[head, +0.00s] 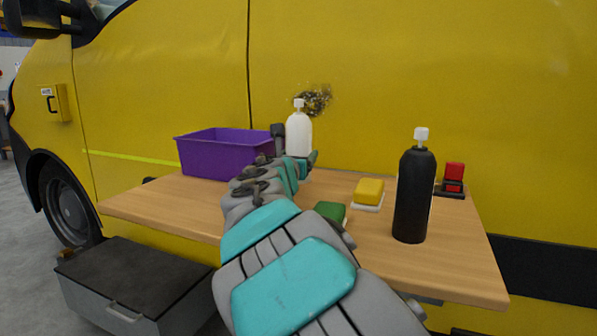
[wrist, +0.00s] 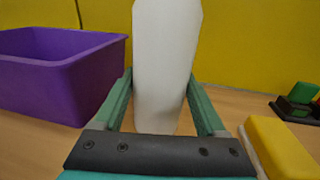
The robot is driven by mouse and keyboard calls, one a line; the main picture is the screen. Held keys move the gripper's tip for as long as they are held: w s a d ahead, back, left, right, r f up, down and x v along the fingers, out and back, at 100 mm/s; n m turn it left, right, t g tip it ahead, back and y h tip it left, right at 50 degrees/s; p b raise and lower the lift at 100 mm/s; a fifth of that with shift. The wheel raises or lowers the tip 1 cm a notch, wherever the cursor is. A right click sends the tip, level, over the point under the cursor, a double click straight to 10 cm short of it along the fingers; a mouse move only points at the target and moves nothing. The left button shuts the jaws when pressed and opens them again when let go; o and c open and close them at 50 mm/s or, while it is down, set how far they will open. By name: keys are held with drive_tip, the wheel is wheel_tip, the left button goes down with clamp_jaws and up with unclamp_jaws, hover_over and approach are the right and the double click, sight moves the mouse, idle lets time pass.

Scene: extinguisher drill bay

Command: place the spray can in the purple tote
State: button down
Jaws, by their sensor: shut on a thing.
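A white spray can (head: 299,134) with a white nozzle stands upright between the jaws of my gripper (head: 298,160). In the wrist view the can (wrist: 166,65) fills the space between the two teal fingers of my gripper (wrist: 161,103), which are shut on it. I cannot tell whether its base touches the table. The purple tote (head: 222,158) stands on the table just left of the can, open at the top. In the wrist view the tote (wrist: 62,80) is left of my gripper, close to the left finger. Its inner floor is hidden.
On the wooden table (head: 455,262) stand a black bottle (head: 414,195), a yellow block (head: 369,190) on a white base, a green block (head: 330,212) and a red-and-black item (head: 453,178). A yellow van (head: 420,80) closes off the back. A grey box (head: 130,290) sits below the table.

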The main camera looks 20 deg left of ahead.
drive_tip(key=shift+f, duration=1.25)
drive_tip(key=shift+f+b, duration=0.15)
drive_tip(key=shift+b, duration=0.15)
unclamp_jaws()
